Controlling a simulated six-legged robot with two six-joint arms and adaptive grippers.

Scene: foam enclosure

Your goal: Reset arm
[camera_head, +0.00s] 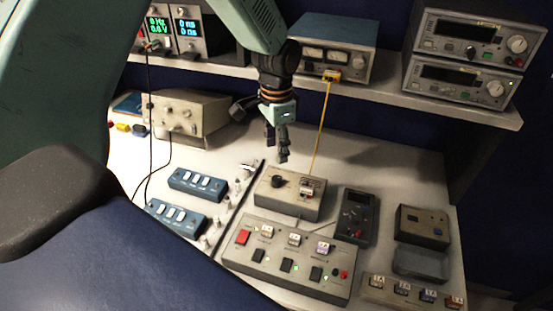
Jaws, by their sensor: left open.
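My left gripper (277,146) hangs from the upper middle of the head view, fingers pointing down. It is open and I see nothing between its fingers. It is above the back left part of a beige box with a black knob (290,194); I cannot tell the exact height. The green and black left arm comes in from the top left. My right gripper does not show.
A larger panel (292,262) with a red switch lies in front. Two blue switch boxes (197,185) lie left, a dark meter (356,215) right. A yellow cable (321,125) runs down from a shelf instrument (334,50). The shelf (455,108) overhangs the bench's back.

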